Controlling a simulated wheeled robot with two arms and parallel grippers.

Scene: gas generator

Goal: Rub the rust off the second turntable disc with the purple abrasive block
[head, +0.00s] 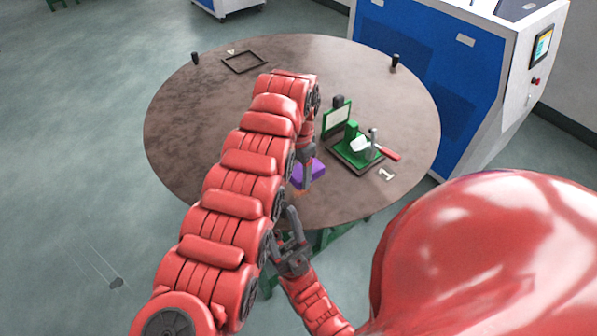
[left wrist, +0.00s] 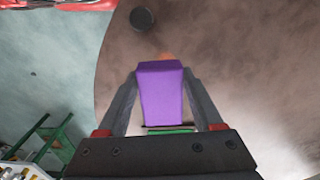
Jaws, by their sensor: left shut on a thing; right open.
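The large round brown turntable disc (head: 190,120) fills the middle of the head view. It also shows in the left wrist view (left wrist: 225,60). My left gripper (head: 304,172) is over the disc's near part, shut on the purple abrasive block (head: 317,170). In the left wrist view the block (left wrist: 161,95) sits between both fingers (left wrist: 162,82). A small orange-brown patch (left wrist: 166,57) shows just beyond the block's end. Whether the block touches the disc is unclear. My right gripper (head: 290,240) is open and empty, lower, near the disc's front edge.
A green fixture with a red-handled clamp (head: 355,148) stands on the disc, right of my left gripper. A dark square frame (head: 244,62) lies at the back. Black pegs (head: 395,61) stand near the rim. A blue-white machine (head: 440,75) stands behind right.

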